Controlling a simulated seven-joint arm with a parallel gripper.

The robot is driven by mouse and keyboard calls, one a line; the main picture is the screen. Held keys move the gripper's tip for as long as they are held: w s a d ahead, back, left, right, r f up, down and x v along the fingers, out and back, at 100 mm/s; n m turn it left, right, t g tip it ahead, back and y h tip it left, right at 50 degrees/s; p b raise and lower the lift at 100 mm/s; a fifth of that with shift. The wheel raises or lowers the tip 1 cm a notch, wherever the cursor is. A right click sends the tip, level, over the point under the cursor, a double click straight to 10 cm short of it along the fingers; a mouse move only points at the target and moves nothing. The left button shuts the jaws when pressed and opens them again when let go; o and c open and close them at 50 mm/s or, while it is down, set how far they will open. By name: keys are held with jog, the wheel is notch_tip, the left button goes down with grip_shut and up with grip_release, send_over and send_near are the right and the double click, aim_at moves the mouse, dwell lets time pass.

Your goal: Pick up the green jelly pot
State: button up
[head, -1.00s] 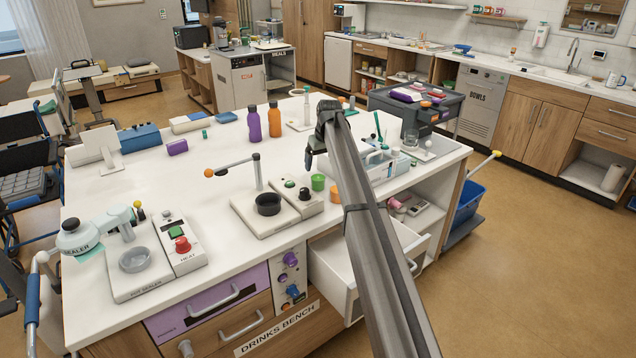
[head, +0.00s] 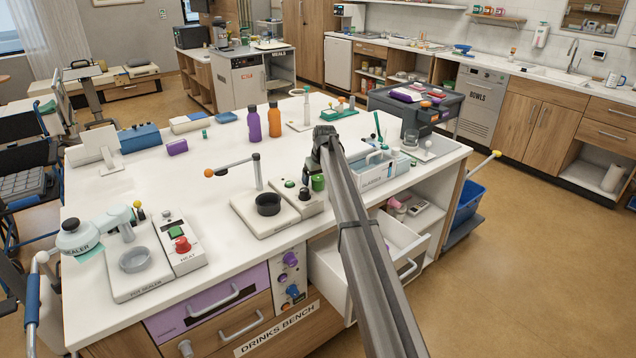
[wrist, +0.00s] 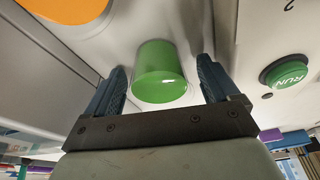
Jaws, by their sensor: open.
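The green jelly pot (head: 318,183) stands upright on the white bench top, partly covered by my arm in the head view. In the wrist view the green pot (wrist: 160,72) sits between the two fingers of my gripper (wrist: 162,68), with a gap on each side. My gripper (head: 311,178) is low over the bench at the pot in the head view, its fingers partly hidden. The jaws are open and hold nothing.
An orange round thing (wrist: 66,8) lies close by in the wrist view. A green RUN button (wrist: 287,73) is on the other side. The dispenser base with a dark bowl (head: 268,204) stands left of the pot. An open drawer (head: 398,246) juts out in front.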

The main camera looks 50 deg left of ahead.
jog(key=c, duration=1.1)
jog(key=shift+r, duration=0.15)
